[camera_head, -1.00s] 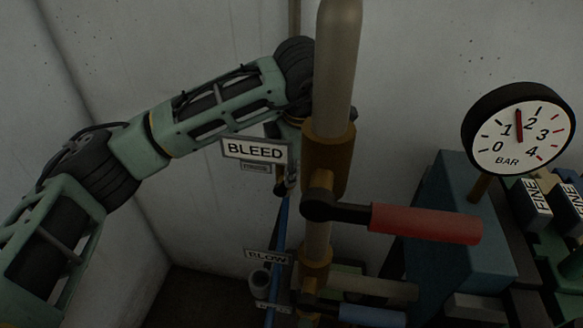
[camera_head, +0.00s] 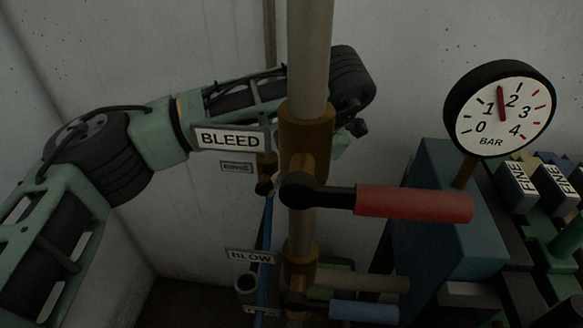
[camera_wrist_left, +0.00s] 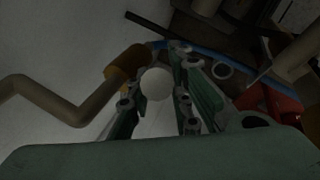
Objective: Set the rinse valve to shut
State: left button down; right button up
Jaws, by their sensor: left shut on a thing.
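In the head view my left arm reaches behind the thick vertical pipe; part of my left gripper shows dimly right of it (camera_head: 345,140), its fingertips hidden. The left wrist view shows the gripper (camera_wrist_left: 158,98) with its two fingers around a pale round knob (camera_wrist_left: 155,83), shut on it. This looks like the end of the rinse valve's handle. A brass valve body (camera_wrist_left: 128,63) sits just beyond it on a bent pipe (camera_wrist_left: 50,98). In the head view, a small plate (camera_head: 237,167) under the BLEED sign has blurred lettering. My right gripper is out of view.
A red-handled lever (camera_head: 413,203) sticks out right from the vertical pipe (camera_head: 309,50), with a blue-handled lever (camera_head: 363,311) below. The BLEED sign (camera_head: 230,138) and BLOW sign (camera_head: 251,257) hang left. A pressure gauge (camera_head: 500,108) and blue block (camera_head: 440,200) stand right.

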pick_arm(q)
jog(key=c, duration=1.9)
grip_release()
jog(key=shift+w+r, duration=0.2)
jog(key=shift+r, duration=0.1)
jog(key=shift+o, duration=1.3)
jog(key=shift+f, duration=0.15)
jog(key=shift+s, duration=0.1)
jog(key=v, duration=0.7)
jog(key=shift+r, duration=0.2)
